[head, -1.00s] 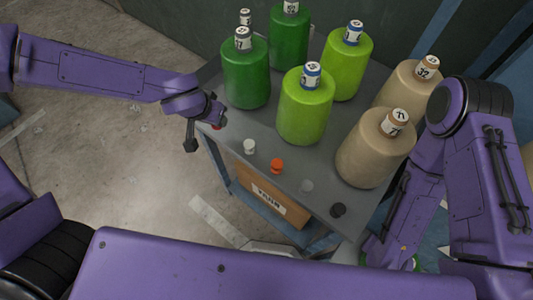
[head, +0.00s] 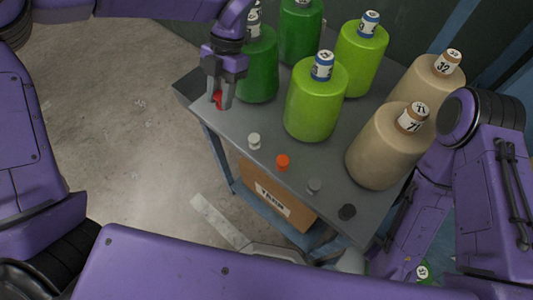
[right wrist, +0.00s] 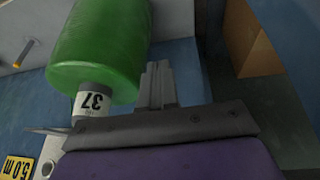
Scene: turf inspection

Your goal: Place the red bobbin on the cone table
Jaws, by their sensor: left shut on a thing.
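The red bobbin (head: 218,99) is between the fingers of my left gripper (head: 221,101), which is shut on it, at the left front corner of the grey cone table (head: 237,125). The fingers point down and partly hide the bobbin. I cannot tell whether it touches the tabletop. My right gripper (right wrist: 158,85) shows in the right wrist view with its fingers together and nothing seen between them. A green cone labelled 37 (right wrist: 100,45) is right beside it. In the head view the right gripper is hidden.
A white bobbin (head: 254,141), an orange bobbin (head: 283,162), a grey bobbin (head: 314,186) and a black bobbin (head: 347,211) stand along the table's front edge. Several large cones, green, lime (head: 315,105) and beige (head: 383,150), fill the back. A cardboard box (head: 275,198) sits below.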

